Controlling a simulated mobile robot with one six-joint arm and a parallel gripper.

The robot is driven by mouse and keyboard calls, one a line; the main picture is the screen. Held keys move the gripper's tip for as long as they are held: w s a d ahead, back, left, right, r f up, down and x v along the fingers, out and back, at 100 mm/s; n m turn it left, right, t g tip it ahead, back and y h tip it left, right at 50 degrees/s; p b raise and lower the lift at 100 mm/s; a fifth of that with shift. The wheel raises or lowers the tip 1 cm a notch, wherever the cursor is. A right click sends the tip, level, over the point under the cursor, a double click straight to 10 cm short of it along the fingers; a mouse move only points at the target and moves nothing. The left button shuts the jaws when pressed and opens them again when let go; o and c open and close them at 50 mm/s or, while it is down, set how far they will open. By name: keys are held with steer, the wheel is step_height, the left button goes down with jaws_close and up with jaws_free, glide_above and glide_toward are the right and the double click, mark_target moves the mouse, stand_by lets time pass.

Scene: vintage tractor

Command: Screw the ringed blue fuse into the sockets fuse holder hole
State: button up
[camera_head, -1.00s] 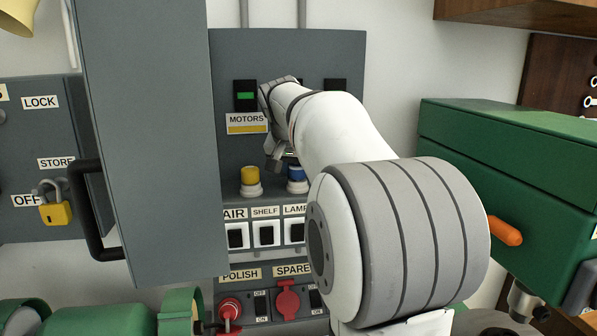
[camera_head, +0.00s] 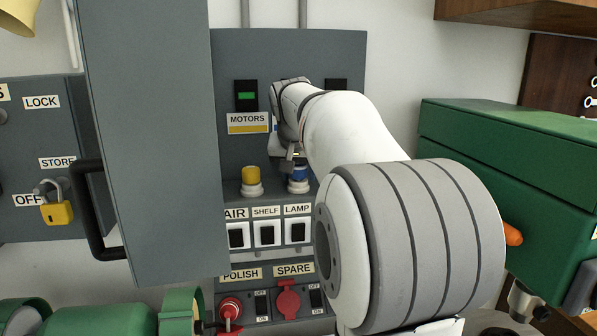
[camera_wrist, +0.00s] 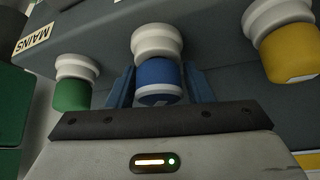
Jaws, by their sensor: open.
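A blue fuse (camera_wrist: 158,78) with a pale ring near its free end stands in a white round holder (camera_wrist: 157,42) in the wrist view. The fuse also shows in the head view (camera_head: 299,172) on the grey panel, right of a yellow fuse (camera_head: 250,175). My gripper (camera_wrist: 160,75) has its two blue fingers on either side of the blue fuse, spread apart. I cannot tell whether they touch it. How deep the fuse sits is not clear. My arm hides part of the panel, and I see no SOCKETS label.
In the wrist view a green fuse (camera_wrist: 72,94) by the MAINS label (camera_wrist: 33,39) flanks on the left, and the yellow fuse (camera_wrist: 288,50) on the right. Rocker switches (camera_head: 267,234) sit below. A grey open door (camera_head: 148,140) stands left, a green cabinet (camera_head: 515,170) right.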

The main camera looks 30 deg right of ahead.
steer(key=shift+n+y, duration=0.3)
steer(key=shift+n, duration=0.4)
steer(key=shift+n+t+y, duration=0.4)
steer(key=shift+n+y, duration=0.1)
steer(key=shift+n, duration=0.4)
steer(key=shift+a, duration=0.1)
steer(key=shift+n+y, duration=0.4)
steer(key=shift+n, duration=0.4)
steer(key=shift+a+n+y, duration=0.1)
steer(key=shift+n+y, duration=0.5)
steer(key=shift+n, duration=0.3)
